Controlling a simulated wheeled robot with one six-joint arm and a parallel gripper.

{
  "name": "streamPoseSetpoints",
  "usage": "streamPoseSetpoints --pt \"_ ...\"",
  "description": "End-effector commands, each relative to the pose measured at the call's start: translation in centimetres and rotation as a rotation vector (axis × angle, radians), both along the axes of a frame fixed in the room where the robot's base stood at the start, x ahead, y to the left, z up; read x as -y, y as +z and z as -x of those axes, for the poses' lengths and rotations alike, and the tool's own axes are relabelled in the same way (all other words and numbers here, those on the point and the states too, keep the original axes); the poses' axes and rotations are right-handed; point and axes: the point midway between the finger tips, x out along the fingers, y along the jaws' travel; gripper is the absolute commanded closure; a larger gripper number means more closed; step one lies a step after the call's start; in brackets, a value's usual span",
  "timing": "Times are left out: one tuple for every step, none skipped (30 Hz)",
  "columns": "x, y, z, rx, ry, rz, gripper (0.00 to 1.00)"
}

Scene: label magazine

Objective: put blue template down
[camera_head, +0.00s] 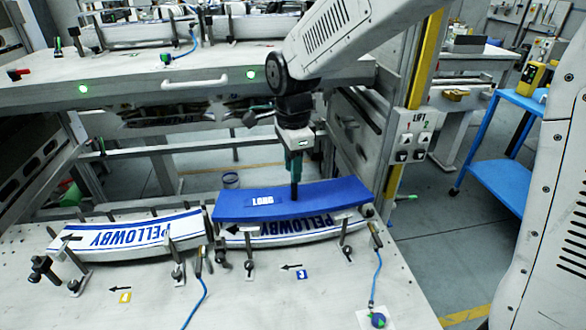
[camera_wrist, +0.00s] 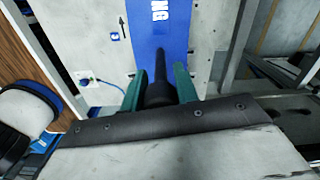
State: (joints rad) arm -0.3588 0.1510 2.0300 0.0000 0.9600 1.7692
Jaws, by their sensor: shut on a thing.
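The blue template (camera_head: 280,201) is a long, slightly curved blue plate with a white label reading "LONG". It lies over or just above the right-hand PELLOWBY label (camera_head: 300,228) and hides its upper part; I cannot tell whether they touch. My gripper (camera_head: 295,172) comes down from above and is shut on the dark upright handle of the template, right of its middle. In the wrist view the green fingers (camera_wrist: 160,88) close around that dark handle (camera_wrist: 158,72), and the blue plate (camera_wrist: 160,35) stretches away beneath it.
A second PELLOWBY label (camera_head: 130,235) lies to the left, held by clamps. Clamps (camera_head: 249,262) also stand at the right label's front edge. A blue cable (camera_head: 377,275) runs down at the right. The front of the table (camera_head: 240,305) is mostly clear. A grey shelf (camera_head: 170,93) stands behind.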

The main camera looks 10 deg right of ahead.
Motion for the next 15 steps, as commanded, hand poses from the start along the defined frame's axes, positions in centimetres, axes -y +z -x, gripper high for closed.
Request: streamPoseSetpoints --pt "0.02 -0.66 0.04 -0.003 0.0 0.001 1.0" --pt "0.0 -0.84 0.02 -0.001 0.0 0.0 1.0" --pt "0.0 -0.95 -0.01 0.0 0.0 0.0 1.0" --pt "0.0 -0.95 -0.02 0.001 0.0 0.0 1.0" --pt "0.0 -0.93 -0.02 0.001 0.0 0.0 1.0" --pt "0.0 -0.93 -0.01 0.001 0.0 0.0 1.0" --pt "0.0 -0.93 0.0 0.001 0.0 0.0 1.0" --pt "0.01 -0.98 0.03 -0.001 -0.001 0.0 0.67" --pt "0.01 -0.98 0.03 -0.001 -0.001 0.0 0.56" --pt "0.01 -0.97 0.03 -0.001 -0.001 0.0 0.48" --pt "0.01 -0.97 0.03 -0.001 -0.001 0.0 0.48" --pt "0.01 -0.96 0.03 -0.001 -0.001 0.0 0.48" --pt "0.01 -0.95 0.02 -0.001 0.0 0.0 0.48" --pt "0.01 -0.95 0.02 -0.001 0.0 0.0 0.48" --pt "0.01 -0.94 0.02 -0.001 0.0 0.0 0.48"
